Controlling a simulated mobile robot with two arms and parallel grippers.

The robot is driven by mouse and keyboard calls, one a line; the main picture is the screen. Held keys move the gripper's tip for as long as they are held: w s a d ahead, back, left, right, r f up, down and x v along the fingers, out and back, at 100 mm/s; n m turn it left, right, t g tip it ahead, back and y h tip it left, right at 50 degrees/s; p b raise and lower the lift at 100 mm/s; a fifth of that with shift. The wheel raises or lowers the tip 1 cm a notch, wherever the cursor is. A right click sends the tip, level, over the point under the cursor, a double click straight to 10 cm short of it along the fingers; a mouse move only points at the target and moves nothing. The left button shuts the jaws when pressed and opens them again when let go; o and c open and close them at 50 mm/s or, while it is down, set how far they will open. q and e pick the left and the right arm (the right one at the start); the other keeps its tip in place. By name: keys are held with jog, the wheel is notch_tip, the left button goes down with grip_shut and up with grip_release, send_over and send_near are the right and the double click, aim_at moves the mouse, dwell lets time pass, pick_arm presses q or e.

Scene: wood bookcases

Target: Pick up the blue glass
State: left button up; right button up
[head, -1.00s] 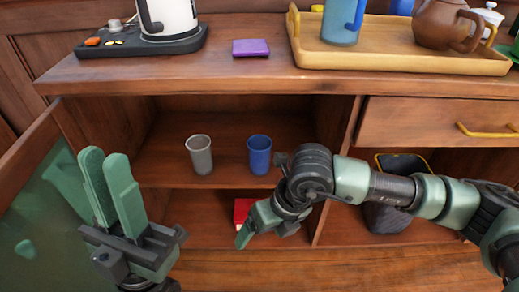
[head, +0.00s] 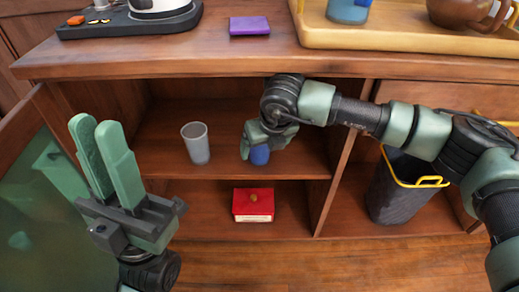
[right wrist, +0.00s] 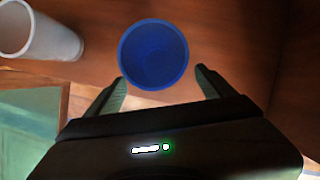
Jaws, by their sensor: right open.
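The blue glass (head: 260,155) stands on the upper shelf inside the open cabinet. In the head view my right gripper (head: 252,150) covers most of it. In the right wrist view the round rim of the blue glass (right wrist: 153,54) lies just beyond the fingertips of my right gripper (right wrist: 161,82). Its fingers are apart, one toward each side of the glass, with nothing held. My left gripper (head: 103,130) is at the left by the open cabinet door, its two fingers pointing up with a narrow gap and nothing seen between them.
A grey glass (head: 196,144) stands left of the blue one; it also shows in the right wrist view (right wrist: 40,32). A red box (head: 253,205) sits on the lower shelf. A dark bin (head: 398,192) is at the right. The countertop (head: 200,57) overhangs the shelf.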

jog(key=w+f, duration=0.1)
jog(key=w+a+f+b, duration=0.1)
jog(key=w+f, duration=0.1)
jog(key=shift+a, duration=0.1)
jog(key=shift+r, duration=0.1)
jog(key=c, duration=1.6)
